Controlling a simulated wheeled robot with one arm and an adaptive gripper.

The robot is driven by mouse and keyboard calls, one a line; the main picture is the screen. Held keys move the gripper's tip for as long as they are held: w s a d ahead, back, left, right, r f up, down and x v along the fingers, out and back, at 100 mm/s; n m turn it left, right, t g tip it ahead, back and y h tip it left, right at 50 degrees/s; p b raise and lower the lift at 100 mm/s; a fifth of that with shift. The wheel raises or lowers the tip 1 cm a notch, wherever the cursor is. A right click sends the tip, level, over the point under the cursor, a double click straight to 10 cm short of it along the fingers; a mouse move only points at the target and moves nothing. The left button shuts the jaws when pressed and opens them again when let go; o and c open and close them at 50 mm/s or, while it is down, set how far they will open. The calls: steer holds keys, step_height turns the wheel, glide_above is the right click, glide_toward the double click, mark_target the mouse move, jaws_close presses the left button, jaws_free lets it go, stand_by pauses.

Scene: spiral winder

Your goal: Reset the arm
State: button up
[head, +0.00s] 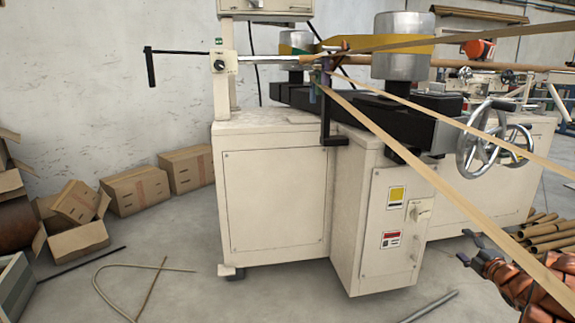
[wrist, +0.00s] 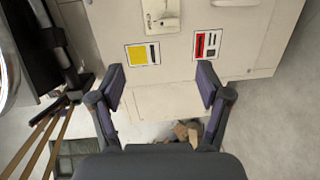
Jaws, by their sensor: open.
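In the wrist view my gripper (wrist: 160,88) is open, its two dark fingers spread apart with nothing between them. Beyond the fingertips is the cream cabinet of the winder with a yellow label (wrist: 141,54) and a red label (wrist: 207,45).
Tan paper strips (head: 420,165) run diagonally from the winder to the lower right, close to my arm. Cardboard boxes (head: 137,188) stand by the left wall. A bent rod (head: 130,290) lies on the floor. Cardboard tubes (head: 545,232) are stacked at the right.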

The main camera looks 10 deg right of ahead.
steer(key=w+a+r+m+g+h+p, duration=0.2)
steer(key=r+p, duration=0.3)
steer(key=r, duration=0.2)
steer(key=w+a+r+m+g+h+p, duration=0.1)
steer(key=a+r+m+g+p, duration=0.2)
steer(key=r, duration=0.5)
steer(key=s+a+r+m+g+h+p, duration=0.1)
steer(key=s+a+r+m+g+p, duration=0.3)
steer(key=a+r+p, duration=0.8)
steer(key=s+a+r+m+g+y+p, duration=0.2)
steer(key=s+a+r+p, duration=0.4)
steer(key=s+a, duration=0.5)
steer(key=s+a+r+m+g+y+p, duration=0.2)
steer(key=s+a+r+p, duration=0.4)
steer(key=s+a, duration=0.6)
steer(key=s+a+r+m+g+y+p, duration=0.1)
steer(key=s+a+r+m+g+p, duration=0.2)
steer(key=s+a+p, duration=0.7)
steer(key=s+a+r+g, duration=0.2)
steer(key=s+r, duration=0.1)
steer(key=s, duration=0.3)
steer(key=shift+r+g+y, duration=0.3)
steer(key=shift+g+y, duration=0.1)
